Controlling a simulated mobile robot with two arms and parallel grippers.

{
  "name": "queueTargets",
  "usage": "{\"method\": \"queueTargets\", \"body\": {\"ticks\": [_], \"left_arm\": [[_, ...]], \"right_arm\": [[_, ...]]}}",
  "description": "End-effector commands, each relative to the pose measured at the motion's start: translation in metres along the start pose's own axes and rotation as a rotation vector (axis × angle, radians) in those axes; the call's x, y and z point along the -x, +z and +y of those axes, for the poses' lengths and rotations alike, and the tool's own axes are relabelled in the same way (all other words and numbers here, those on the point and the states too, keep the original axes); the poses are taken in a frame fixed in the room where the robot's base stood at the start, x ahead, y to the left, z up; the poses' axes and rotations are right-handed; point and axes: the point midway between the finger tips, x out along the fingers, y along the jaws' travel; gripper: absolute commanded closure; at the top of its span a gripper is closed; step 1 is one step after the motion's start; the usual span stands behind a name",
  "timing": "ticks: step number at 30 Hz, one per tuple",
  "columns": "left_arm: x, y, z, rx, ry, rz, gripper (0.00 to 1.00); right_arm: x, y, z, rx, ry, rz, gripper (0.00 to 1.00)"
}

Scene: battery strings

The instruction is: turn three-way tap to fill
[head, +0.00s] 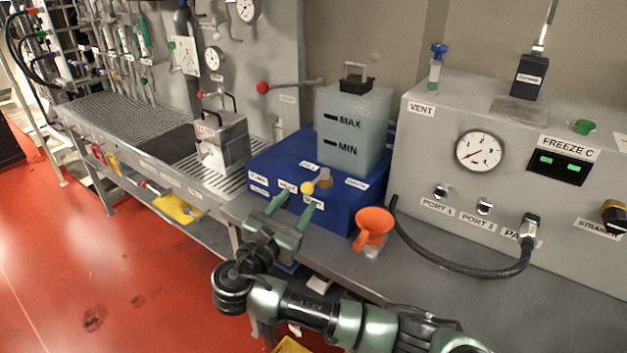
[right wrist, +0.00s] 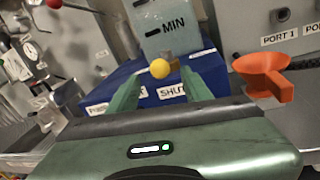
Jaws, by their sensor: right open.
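The three-way tap shows as a yellow ball knob (head: 307,187) on a brass-coloured body (head: 324,178), at the front of a blue base (head: 262,178) under a translucent tank (head: 352,130) marked MAX and MIN. Labels sit around the tap on the blue base; one reads SHUT in the right wrist view. My right gripper (head: 297,200) is open, its green fingers pointing at the tap. In the right wrist view the yellow knob (right wrist: 160,68) appears between the two fingertips (right wrist: 163,85), beyond them; I cannot tell whether they touch it. My left gripper is not in view.
An orange funnel (head: 373,226) stands close to the right of the blue base. A grey panel (head: 450,200) with a gauge, ports and a black hose (head: 455,266) is at the right. A metal box (head: 222,140) and a red-knobbed lever (head: 263,88) are to the left.

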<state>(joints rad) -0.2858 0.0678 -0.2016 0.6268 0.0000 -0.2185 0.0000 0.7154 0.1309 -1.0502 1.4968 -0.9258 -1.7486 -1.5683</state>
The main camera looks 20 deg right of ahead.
Motion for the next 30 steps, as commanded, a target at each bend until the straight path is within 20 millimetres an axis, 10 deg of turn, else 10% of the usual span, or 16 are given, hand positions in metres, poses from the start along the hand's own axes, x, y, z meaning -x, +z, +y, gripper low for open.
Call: {"method": "queueTargets", "body": {"ticks": [9, 23, 30], "left_arm": [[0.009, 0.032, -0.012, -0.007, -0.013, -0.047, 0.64], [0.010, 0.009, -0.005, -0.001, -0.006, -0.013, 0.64], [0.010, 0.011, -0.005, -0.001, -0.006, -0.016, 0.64]], "right_arm": [[-0.051, 0.002, 0.000, 0.000, -0.003, -0.002, 0.51], [-0.071, 0.000, -0.001, -0.002, -0.002, 0.001, 0.51], [-0.070, 0.000, -0.001, -0.001, -0.002, 0.001, 1.00]]}}
